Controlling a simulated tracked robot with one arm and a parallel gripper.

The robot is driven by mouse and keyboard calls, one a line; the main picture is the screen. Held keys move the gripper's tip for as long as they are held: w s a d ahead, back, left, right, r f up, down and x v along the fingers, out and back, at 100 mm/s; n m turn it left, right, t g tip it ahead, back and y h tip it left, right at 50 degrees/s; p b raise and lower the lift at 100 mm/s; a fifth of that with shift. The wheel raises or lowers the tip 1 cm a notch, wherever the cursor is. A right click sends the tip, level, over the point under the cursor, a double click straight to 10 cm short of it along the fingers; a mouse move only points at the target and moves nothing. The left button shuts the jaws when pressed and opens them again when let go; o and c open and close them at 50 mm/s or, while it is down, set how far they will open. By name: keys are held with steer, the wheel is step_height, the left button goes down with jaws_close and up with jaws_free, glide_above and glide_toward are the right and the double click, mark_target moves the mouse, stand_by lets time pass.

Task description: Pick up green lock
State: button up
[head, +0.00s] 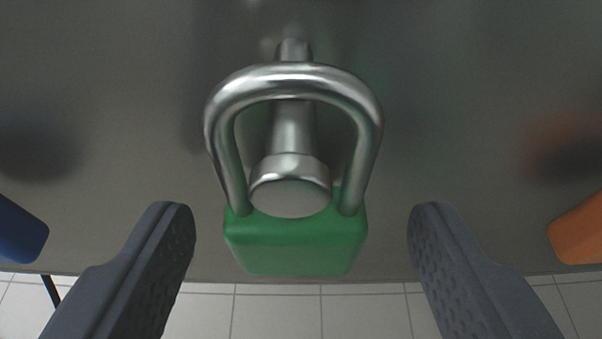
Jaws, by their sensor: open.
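The green lock (295,243) hangs in the middle of the head view, with its silver shackle (293,78) looped around a metal peg (291,180) that sticks out from a dark grey panel. The lock's body hangs below the peg's rounded end. My gripper (301,225) is open, with one dark ridged finger to the left of the green body and one to the right. There is a clear gap on both sides, and neither finger touches the lock.
A blue object (18,232) is partly in view at the left edge, and an orange object (580,232) at the right edge. The grey panel (440,130) stands behind the lock. Pale floor tiles (275,312) show below the panel's lower edge.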

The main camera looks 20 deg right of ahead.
steer(key=shift+w+d+f, duration=0.1)
steer(key=shift+w, duration=0.05)
steer(key=c, duration=1.1)
steer(key=shift+r, duration=0.55)
steer(key=shift+s+a+r+p, duration=0.1)
steer(key=shift+s+a+p, duration=0.8)
steer(key=shift+s, duration=1.95)
steer(key=shift+s+a+r+p, duration=0.1)
steer(key=shift+s+a+p, duration=0.8)
steer(key=shift+s, duration=1.95)
steer(key=shift+s+a+r+p, duration=0.1)
steer(key=shift+s+a+p, duration=0.8)
steer(key=shift+s, duration=1.95)
